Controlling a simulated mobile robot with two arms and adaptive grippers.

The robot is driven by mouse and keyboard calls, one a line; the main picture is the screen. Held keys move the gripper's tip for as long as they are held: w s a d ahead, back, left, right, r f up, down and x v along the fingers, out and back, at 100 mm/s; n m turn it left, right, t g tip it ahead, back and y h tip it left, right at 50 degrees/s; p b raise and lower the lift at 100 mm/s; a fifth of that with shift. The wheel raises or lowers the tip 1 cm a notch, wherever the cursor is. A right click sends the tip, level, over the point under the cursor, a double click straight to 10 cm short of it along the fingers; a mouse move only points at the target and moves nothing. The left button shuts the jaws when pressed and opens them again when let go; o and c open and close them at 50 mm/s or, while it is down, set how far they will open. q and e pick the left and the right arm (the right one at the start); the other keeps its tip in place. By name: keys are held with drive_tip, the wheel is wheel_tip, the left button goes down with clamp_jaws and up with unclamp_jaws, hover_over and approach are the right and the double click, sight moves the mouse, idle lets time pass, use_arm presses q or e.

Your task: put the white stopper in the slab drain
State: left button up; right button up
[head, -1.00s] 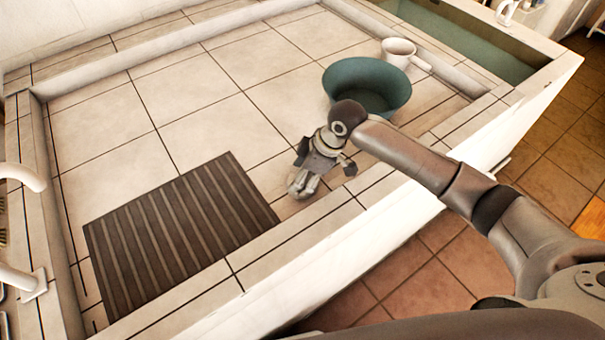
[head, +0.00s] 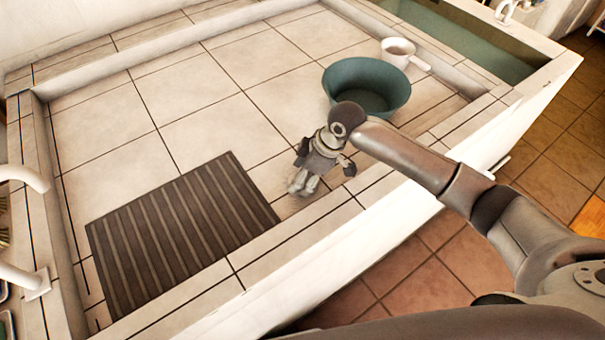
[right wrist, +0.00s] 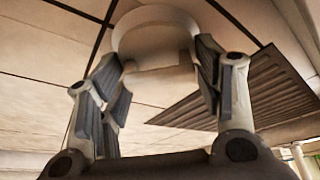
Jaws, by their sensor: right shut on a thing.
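My right gripper (head: 303,182) reaches down over the tiled slab (head: 225,120), close to the slab's front edge and right of the dark ribbed mat. In the right wrist view its fingers are shut on the white stopper (right wrist: 155,38), a rounded, pale piece with a wider top and a narrower block below. The stopper is held between the two finger pads. In the head view the gripper hides most of it, and I cannot tell whether it touches the slab. The slab drain is not visible in either view. My left gripper is not in view.
A dark ribbed mat (head: 180,232) lies left of the gripper. A green basin (head: 366,86) stands just beyond my right arm, with a white mug-like vessel (head: 398,52) behind it. A raised rim (head: 250,265) borders the slab. The slab's middle and back are clear.

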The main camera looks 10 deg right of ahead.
drive_tip(key=shift+p, duration=0.4)
drive_tip(key=shift+f, duration=0.55)
drive_tip(key=o, duration=0.8)
drive_tip(key=p+v, duration=1.1)
idle(0.6)
